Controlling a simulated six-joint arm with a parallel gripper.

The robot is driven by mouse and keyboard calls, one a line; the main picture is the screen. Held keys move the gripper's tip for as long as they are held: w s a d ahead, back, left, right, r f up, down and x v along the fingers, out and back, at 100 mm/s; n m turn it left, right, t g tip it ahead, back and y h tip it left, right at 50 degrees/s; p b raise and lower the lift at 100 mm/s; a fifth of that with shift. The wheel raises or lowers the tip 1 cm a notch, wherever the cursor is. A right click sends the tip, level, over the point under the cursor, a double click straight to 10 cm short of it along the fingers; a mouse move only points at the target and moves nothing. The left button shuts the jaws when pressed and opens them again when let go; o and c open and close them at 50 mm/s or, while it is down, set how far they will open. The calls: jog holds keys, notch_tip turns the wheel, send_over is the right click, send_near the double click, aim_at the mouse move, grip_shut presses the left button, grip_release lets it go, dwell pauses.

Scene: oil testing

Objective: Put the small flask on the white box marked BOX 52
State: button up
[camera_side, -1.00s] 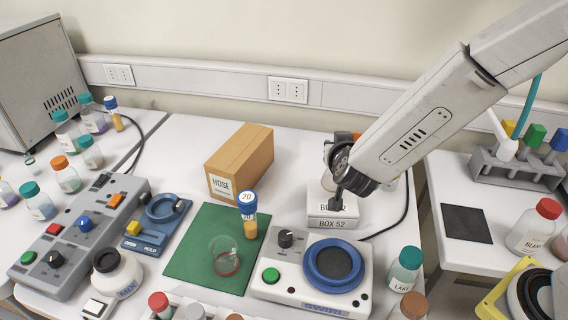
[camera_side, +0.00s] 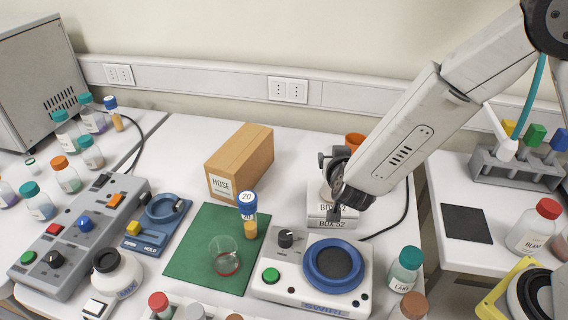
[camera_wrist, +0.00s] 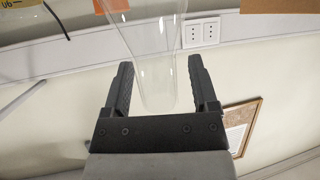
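The white box marked BOX 52 (camera_side: 318,223) stands behind the swirl plate, partly covered by my gripper. My gripper (camera_side: 330,187) is low at the box, its wrist reaching in from the right. In the wrist view my gripper (camera_wrist: 160,82) has its two dark fingers wide apart, with a clear glass vessel (camera_wrist: 157,50), seemingly the small flask, between them. A gap shows at the right finger; contact at the left is unclear. In the side view the flask is hardly discernible at the gripper, so I cannot tell whether it rests on the box.
The swirl plate (camera_side: 290,272) is just in front of the box. An orange cup (camera_side: 356,139) is behind the gripper. The HOSE carton (camera_side: 240,160) stands left of the box. A glass vessel with a red ring (camera_side: 224,258) sits on the green mat (camera_side: 190,268).

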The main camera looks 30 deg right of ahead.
jog(key=shift+r, duration=0.15)
jog(key=shift+s+a+r, duration=0.15)
jog(key=shift+s, duration=0.05)
jog(key=v, duration=1.1)
jog(key=shift+s, duration=0.2)
jog(key=shift+a, duration=0.1)
dwell(0.4)
jog(key=w+d+f+n+g+y, duration=0.1)
jog(key=w+d+f+n+y, duration=0.1)
jog(key=w+n+y, duration=0.35)
jog(key=s+d+f+g+y, duration=0.1)
jog(key=s+d+f+g, duration=0.3)
jog(key=s+d+g, duration=0.4)
jog(key=s+d+n, duration=0.1)
jog(key=s+d, duration=0.2)
jog(key=s, duration=0.1)
jog(key=shift+s+d, duration=0.25)
jog(key=shift+d, duration=0.15)
